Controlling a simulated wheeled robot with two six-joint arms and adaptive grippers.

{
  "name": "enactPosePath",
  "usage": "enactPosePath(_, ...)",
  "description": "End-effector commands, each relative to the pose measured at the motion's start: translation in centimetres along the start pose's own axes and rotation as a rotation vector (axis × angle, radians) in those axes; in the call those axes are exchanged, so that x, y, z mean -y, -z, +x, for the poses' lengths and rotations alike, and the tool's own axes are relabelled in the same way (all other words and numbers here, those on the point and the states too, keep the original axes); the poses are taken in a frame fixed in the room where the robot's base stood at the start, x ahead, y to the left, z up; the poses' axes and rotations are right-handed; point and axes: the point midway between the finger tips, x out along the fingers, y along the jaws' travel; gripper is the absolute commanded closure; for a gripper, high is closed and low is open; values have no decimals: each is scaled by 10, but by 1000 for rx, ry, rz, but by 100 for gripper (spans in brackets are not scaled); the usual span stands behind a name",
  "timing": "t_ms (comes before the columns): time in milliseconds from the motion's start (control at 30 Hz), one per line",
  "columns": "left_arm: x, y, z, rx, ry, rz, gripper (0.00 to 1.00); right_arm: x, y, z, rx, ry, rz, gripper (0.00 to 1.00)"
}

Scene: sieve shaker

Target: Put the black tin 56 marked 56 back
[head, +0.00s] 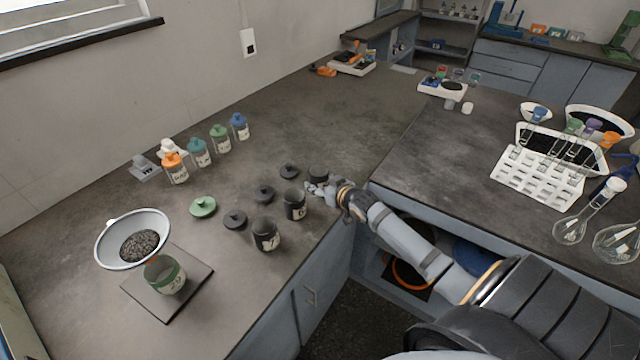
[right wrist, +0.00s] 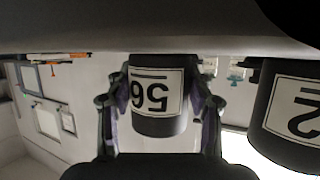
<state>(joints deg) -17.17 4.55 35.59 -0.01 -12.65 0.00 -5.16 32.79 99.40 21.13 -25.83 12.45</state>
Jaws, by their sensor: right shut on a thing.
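The black tin 56 (right wrist: 155,97) is between the fingers of my right gripper (right wrist: 158,112) in the right wrist view, its white label upside down there. In the head view my right gripper (head: 316,188) is at the front edge of the left counter, and the dark top of the tin (head: 318,174) shows just behind the fingers. The gripper is shut on it. The tin's base is at or close to the counter top; I cannot tell whether it touches. My left gripper is not in view.
Two black tins (head: 294,206) (head: 266,236) stand left of the gripper, with black lids (head: 264,194) around. A labelled black tin (right wrist: 291,112) is close by in the wrist view.

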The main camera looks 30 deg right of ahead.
Motion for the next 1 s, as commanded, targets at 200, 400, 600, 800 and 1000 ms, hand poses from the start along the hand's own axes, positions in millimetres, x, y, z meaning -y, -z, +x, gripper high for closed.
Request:
enactPosePath(200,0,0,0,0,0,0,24,0,0,0,-1,0,0,80)
enactPosePath(400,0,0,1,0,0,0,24,0,-2,1,0,0,-1,31)
enactPosePath(600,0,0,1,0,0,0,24,0,-2,1,0,0,0,24)
enactPosePath(800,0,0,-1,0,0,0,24,0,2,-1,-1,0,-1,24)
enactPosePath(1000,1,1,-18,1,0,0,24,1,4,-37,5,4,-10,24)
